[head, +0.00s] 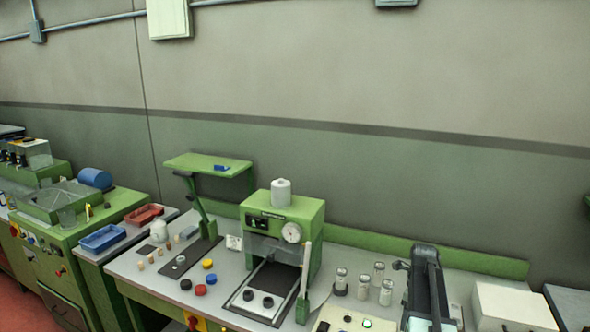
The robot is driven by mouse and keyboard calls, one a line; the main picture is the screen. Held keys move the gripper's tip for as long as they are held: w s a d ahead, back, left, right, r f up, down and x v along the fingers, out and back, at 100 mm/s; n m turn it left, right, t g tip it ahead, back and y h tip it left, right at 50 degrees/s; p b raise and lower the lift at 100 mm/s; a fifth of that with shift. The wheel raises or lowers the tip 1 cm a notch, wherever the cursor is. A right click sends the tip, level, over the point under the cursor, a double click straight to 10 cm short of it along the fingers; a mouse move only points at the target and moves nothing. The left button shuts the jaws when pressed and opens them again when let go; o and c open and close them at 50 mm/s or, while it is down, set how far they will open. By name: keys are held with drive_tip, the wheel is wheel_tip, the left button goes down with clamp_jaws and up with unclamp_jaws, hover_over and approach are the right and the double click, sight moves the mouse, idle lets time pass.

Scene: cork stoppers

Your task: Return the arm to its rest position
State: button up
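A dark, long jointed shape (428,285) rises from the bottom edge at the right, in front of the bench's back rail. It looks like my arm with my gripper at its upper end, but the fingers cannot be made out against the dark body. Nothing can be seen held there. Several small tan cork stoppers (141,266) stand on the left part of the grey bench (135,253), well to the left of the dark shape.
A green press (283,225) with a dial and a lever stands mid-bench. Several capped jars (364,288) stand close left of the dark shape; a white box (512,308) is at its right. Red (144,214) and blue trays (103,238) sit at left.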

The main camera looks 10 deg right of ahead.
drive_tip(key=w+a+n, duration=0.1)
drive_tip(key=a, duration=0.4)
drive_tip(key=w+a+f+n, duration=0.1)
drive_tip(key=a+n, duration=0.1)
drive_tip(key=a, duration=0.3)
drive_tip(key=w+a+n+b, duration=0.1)
drive_tip(key=a, duration=0.5)
drive_tip(key=shift+w+f+n, duration=0.25)
drive_tip(key=shift+w+n, duration=0.05)
drive_tip(key=shift+n, duration=0.1)
drive_tip(key=s+a+n, duration=0.3)
drive_tip(key=a+n, duration=0.7)
drive_tip(key=n, duration=0.2)
drive_tip(key=s+a+f+n+b, duration=0.1)
drive_tip(key=s+a+n, duration=0.3)
drive_tip(key=a+n, duration=0.7)
drive_tip(key=shift+n, duration=0.4)
drive_tip(key=shift+s+a+f, duration=0.1)
